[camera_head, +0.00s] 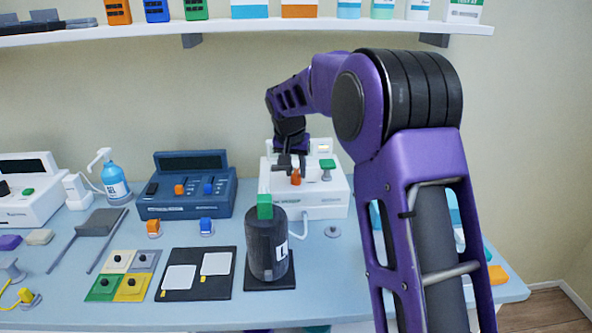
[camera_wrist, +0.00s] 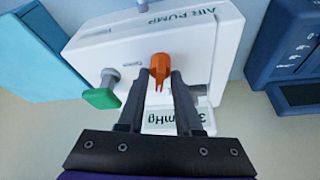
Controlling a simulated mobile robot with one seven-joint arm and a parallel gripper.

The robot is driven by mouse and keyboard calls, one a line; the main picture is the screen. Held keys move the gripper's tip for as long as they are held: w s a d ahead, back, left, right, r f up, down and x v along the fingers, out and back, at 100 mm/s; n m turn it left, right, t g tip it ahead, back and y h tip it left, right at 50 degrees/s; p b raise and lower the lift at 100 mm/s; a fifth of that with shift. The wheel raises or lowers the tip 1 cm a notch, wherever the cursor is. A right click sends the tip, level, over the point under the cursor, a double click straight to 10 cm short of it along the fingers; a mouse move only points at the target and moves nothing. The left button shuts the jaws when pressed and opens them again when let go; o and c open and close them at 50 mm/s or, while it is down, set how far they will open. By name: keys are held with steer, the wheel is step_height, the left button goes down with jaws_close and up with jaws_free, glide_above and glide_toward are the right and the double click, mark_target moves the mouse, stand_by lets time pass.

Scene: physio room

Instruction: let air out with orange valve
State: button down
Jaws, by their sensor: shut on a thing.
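The white air pump (camera_head: 333,205) stands at the back of the blue table, and its printed name is readable in the wrist view (camera_wrist: 100,50). The orange valve (camera_wrist: 160,66) is on the pump's face; it also shows in the head view (camera_head: 296,178). My gripper (camera_wrist: 160,80) is shut on the orange valve, one finger on each side. In the head view my gripper (camera_head: 291,166) is above the pump. The pump's mmHg display (camera_wrist: 160,118) is partly hidden by my fingers. A green-topped knob (camera_wrist: 102,98) sits beside the valve.
A black cylinder (camera_head: 262,243) with a green top piece (camera_head: 265,206) stands in front of the pump. A white hose (camera_head: 304,228) runs down from the pump. A dark blue device (camera_head: 187,190) stands to the left. A shelf (camera_head: 120,33) with boxes hangs above.

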steer(key=m, duration=0.2)
steer(key=m+h+p, duration=0.1)
steer(key=shift+w+a+r+m+g, duration=0.1)
steer(key=shift+a+m+g, duration=0.05)
steer(key=shift+m+g, duration=0.2)
steer(key=m+h+p, duration=0.1)
steer(key=m, duration=0.2)
steer(key=shift+g+p, duration=0.3)
steer(key=shift+g, duration=0.05)
steer(key=m+g+p, duration=0.1)
steer(key=m+p, duration=0.1)
steer(key=m, duration=0.1)
steer(key=shift+w+a+r+h, duration=0.1)
steer(key=shift+h, duration=0.3)
steer(key=shift+m+g+p, duration=0.6)
steer(key=shift+m+p, duration=0.65)
steer(key=shift+m, duration=0.1)
steer(key=shift+f, duration=0.2)
steer(key=c, duration=0.9)
jaws_free()
